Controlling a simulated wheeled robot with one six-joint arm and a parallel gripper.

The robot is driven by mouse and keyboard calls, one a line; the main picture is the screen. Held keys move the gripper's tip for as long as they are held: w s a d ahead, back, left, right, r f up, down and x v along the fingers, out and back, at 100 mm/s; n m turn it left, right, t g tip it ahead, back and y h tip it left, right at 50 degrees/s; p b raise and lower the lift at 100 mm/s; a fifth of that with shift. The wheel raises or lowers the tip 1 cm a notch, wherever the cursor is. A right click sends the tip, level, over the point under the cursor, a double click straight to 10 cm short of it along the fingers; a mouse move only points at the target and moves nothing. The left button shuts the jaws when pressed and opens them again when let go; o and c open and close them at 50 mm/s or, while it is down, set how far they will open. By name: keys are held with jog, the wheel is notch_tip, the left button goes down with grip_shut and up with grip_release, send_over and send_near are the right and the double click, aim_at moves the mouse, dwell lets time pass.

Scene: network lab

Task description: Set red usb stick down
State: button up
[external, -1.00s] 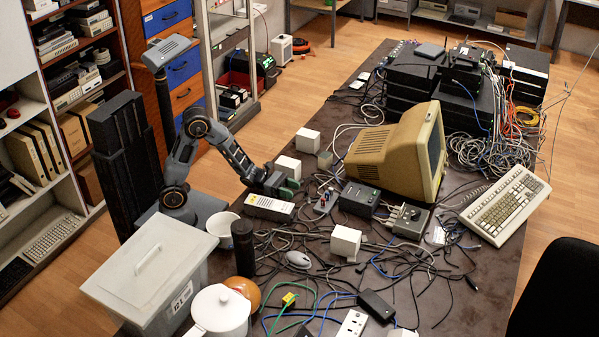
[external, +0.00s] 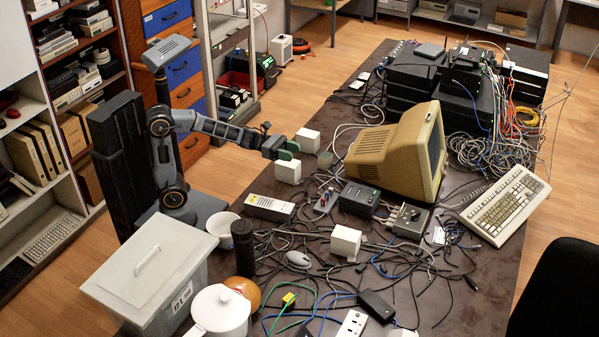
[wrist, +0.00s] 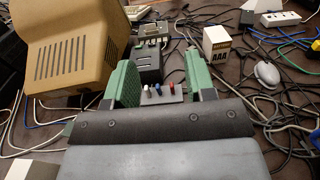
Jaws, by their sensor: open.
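My gripper (external: 287,149) is open and empty, with its green fingers raised above the table near the white boxes. In the wrist view my gripper (wrist: 160,78) shows its two fingers wide apart. Between them in that picture, farther down on the table, is a small grey holder (wrist: 176,98) with small coloured sticks standing in it. The red usb stick (wrist: 167,88) appears to be the right one, beside a blue and a white one. The holder also shows in the external view (external: 325,201), below and to the right of my gripper, apart from it.
A beige monitor (external: 385,155) and a dark box (external: 358,197) stand beyond the holder. White boxes (external: 288,171) stand close under my gripper. A white power device (external: 269,207) lies to the holder's left. Loose cables cover much of the table.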

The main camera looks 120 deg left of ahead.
jog(key=w+d+r+m+g+h+p, duration=0.3)
jog(key=w+d+m+g+h, duration=0.15)
jog(key=w+m+h, duration=0.35)
jog(key=m+g+y+p, duration=0.75)
jog(key=m+g, duration=0.25)
jog(key=g, duration=0.3)
send_over(323, 206)
notch_tip(323, 206, down, 3)
jog(key=shift+y, duration=0.25)
jog(key=f, duration=0.4)
jog(key=f+b, duration=0.1)
jog(key=f, duration=0.3)
jog(key=f+b, duration=0.1)
jog(key=f, duration=0.3)
jog(key=shift+s+a, duration=0.15)
jog(key=shift+a, duration=0.15)
jog(key=shift+f+b, duration=0.5)
jog(key=shift+f, duration=2.8)
grip_shut()
